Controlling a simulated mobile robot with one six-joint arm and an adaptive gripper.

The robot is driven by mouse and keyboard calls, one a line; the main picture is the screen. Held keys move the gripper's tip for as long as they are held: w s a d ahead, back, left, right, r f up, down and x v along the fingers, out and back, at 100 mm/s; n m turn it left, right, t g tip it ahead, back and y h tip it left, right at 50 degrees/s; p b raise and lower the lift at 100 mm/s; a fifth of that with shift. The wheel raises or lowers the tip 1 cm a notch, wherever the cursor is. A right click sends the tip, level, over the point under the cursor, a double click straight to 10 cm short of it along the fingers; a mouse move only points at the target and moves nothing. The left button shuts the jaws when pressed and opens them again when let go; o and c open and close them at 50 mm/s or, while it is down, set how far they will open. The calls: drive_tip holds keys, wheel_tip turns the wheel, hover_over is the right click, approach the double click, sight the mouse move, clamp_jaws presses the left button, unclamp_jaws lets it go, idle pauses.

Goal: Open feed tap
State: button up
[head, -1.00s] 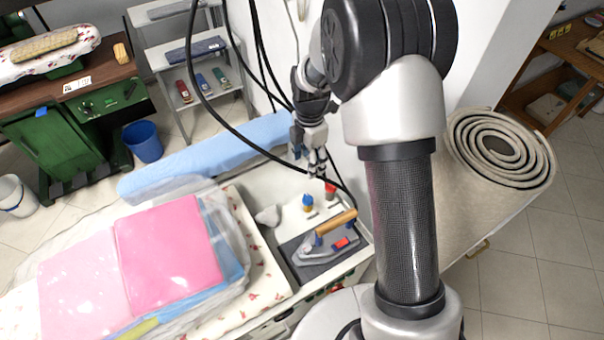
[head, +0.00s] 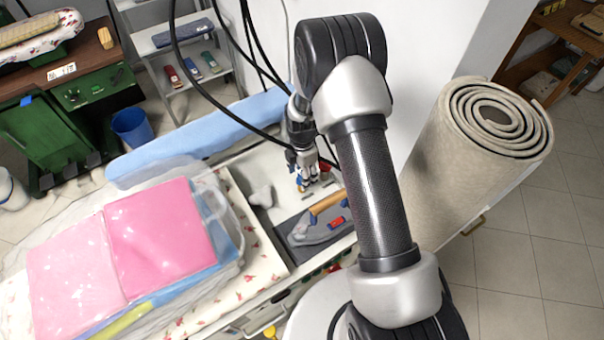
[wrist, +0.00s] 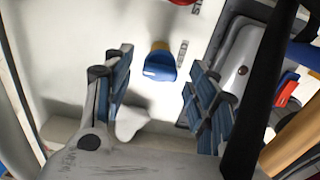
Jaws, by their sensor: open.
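A blue tap handle (wrist: 160,66) on a brass-coloured stem stands on the white work surface in the wrist view. A small label beside it is too blurred to read. A red knob (wrist: 182,2) shows at the top edge, with another label next to it; I cannot tell from the lettering which is the feed tap. My gripper (wrist: 158,80) is open, its blue-grey fingers to the left and right of the blue handle in the picture, with gaps on both sides.
An iron (head: 322,226) with a wooden handle rests on a dark pad close to the right of my gripper. A whitish lump (head: 262,197) lies to the left. Pink folded cloth (head: 160,235) covers the left side. Black cables hang around the arm. A rolled carpet (head: 470,170) stands right.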

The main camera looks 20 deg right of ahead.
drive_tip(key=shift+f, duration=0.1)
drive_tip(key=shift+c, duration=0.4)
drive_tip(key=c, duration=1)
drive_tip(key=shift+m, duration=0.4)
drive_tip(key=m+b, duration=0.1)
drive_tip(key=m, duration=0.2)
drive_tip(key=shift+m+b, duration=0.3)
drive_tip(key=shift+m, duration=0.1)
drive_tip(key=m+b, duration=0.1)
drive_tip(key=m, duration=0.8)
drive_tip(key=shift+b, duration=0.35)
drive_tip(key=m, duration=0.4)
drive_tip(key=shift+b, duration=0.3)
drive_tip(key=shift+m, duration=0.3)
